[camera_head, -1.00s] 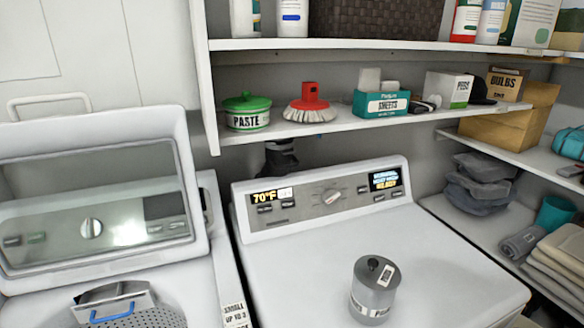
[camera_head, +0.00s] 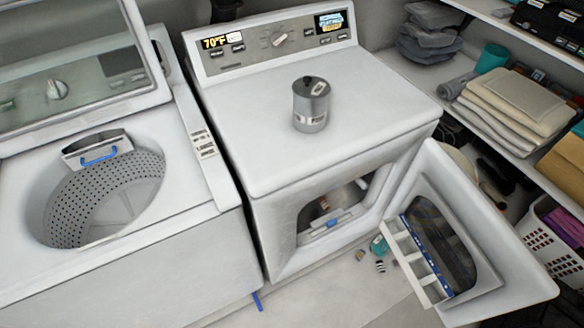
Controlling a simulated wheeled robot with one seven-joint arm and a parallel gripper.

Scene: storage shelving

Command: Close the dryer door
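The dryer (camera_head: 285,205) is white and stands in the middle of the view, with its control panel (camera_head: 275,42) at the back. The dryer door (camera_head: 490,225) is open and swung out to the right of the front opening. Its inner side faces me, with a dark window and a pale slotted rack attached. The drum opening (camera_head: 345,205) is uncovered, and something with a blue strip shows inside it. My gripper is not in view.
An open top-loading washer (camera_head: 120,200) stands left of the dryer. A grey canister (camera_head: 311,104) stands on the dryer top. Small items (camera_head: 380,262) lie on the floor beside the door. Shelves with folded towels (camera_head: 515,105) and a white basket (camera_head: 545,245) flank the right side.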

